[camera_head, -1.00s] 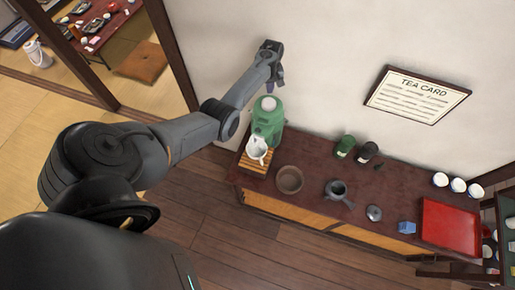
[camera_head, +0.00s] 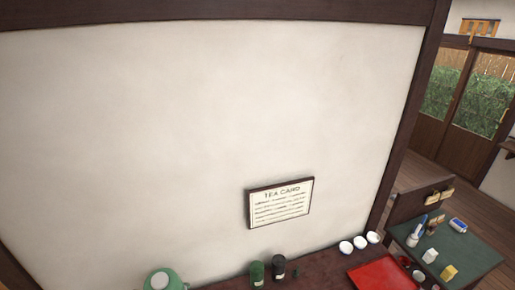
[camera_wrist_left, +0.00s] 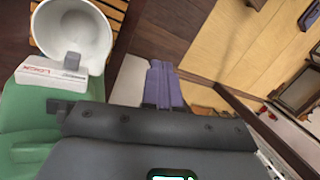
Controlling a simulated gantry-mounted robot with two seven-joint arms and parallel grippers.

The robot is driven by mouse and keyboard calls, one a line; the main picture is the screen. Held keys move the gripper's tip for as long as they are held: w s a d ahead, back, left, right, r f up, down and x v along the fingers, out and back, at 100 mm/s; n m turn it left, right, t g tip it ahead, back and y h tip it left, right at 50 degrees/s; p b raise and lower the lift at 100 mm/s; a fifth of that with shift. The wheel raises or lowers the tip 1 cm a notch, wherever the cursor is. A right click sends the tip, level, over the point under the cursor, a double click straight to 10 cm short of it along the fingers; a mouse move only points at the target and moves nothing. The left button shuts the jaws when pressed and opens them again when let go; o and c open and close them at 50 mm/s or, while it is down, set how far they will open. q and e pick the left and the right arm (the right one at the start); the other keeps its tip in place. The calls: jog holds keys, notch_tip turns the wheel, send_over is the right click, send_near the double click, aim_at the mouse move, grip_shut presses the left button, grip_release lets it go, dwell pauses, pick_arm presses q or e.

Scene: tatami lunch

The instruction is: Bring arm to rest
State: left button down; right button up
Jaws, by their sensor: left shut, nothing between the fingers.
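My left gripper (camera_wrist_left: 164,86) shows in the left wrist view with its purple-grey fingers together and nothing between them. Beside it at the left are a green dispenser (camera_wrist_left: 22,135) and a white pitcher (camera_wrist_left: 72,30), whose open mouth faces the camera. The pitcher stands over a slatted wooden stand (camera_wrist_left: 38,42). The fingers look apart from both. In the head view neither arm shows, and only the top of the green dispenser (camera_head: 164,279) is in sight at the bottom edge.
A tea card (camera_head: 280,203) hangs above. A green table (camera_head: 455,252) with small items stands at right.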

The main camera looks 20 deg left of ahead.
pick_arm(q)
jog(key=s+d+r+m+t, duration=0.15)
jog(key=s+d+m, duration=0.3)
jog(key=d, duration=0.55)
jog(key=s+d+r+m+t, duration=0.1)
jog(key=s+d+r+m, duration=0.3)
jog(key=d, duration=0.6)
jog(key=w+d+r+m+t, duration=0.1)
jog(key=d+r+m+t, duration=0.1)
jog(key=d+r, duration=0.4)
jog(key=w+d+r+m+t+h, duration=0.1)
jog(key=w+d+r+m+t, duration=0.1)
jog(key=d+r, duration=0.5)
notch_tip(320, 180, up, 4)
jog(key=shift+r+m+t+h, duration=0.3)
jog(key=shift+m+t, duration=0.15)
jog(key=shift+m, duration=0.4)
jog(key=shift+f, duration=0.1)
